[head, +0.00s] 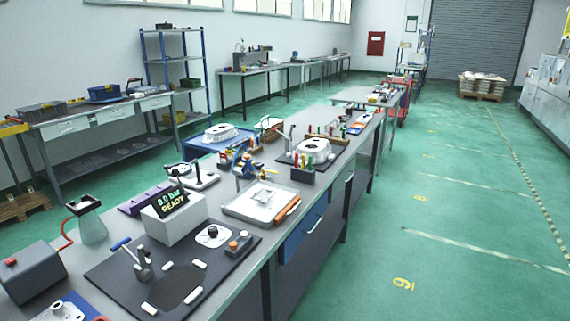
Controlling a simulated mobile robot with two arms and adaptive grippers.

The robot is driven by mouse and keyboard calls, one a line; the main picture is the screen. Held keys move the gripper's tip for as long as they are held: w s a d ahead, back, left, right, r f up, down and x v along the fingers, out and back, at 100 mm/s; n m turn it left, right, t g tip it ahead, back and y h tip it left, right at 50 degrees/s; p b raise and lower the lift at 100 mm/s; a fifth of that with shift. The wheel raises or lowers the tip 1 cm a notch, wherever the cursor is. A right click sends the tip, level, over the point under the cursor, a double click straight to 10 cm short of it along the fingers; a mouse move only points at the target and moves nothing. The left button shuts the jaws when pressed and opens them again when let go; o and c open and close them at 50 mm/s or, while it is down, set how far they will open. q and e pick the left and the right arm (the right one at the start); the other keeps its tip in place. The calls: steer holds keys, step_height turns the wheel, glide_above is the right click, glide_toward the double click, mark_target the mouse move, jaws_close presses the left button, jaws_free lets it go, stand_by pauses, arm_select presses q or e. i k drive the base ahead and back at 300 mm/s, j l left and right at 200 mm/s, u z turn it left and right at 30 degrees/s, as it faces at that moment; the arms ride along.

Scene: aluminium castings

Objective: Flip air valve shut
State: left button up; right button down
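A small grey metal fitting (142,267) with a blue-handled lever (121,243) stands on a dark base plate (112,285) at the front left. It may be the air valve or a clamp; I cannot tell which. The blue handle points up and left, at a tilt. A white plate with a black knob (213,236) and a dark block with an orange and a grey button (238,247) sit at the plate's right. Neither gripper shows.
White pads ring a dark round area on the base plate. A grey box with a red button (34,270) and a flask-like vessel (92,226) stand left. A grey tray (262,203) lies behind right. The green floor (470,250) right of the bench is clear.

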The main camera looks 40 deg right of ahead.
mark_target(262, 169)
steer(key=i+l+z, duration=0.4)
steer(key=i+l, duration=0.25)
steer(key=l, duration=0.3)
steer(key=i+l+z, duration=0.4)
steer(key=i+l, duration=0.3)
steer(key=i+l+u, duration=0.1)
steer(key=l+u, duration=1.1)
steer(key=i, duration=0.05)
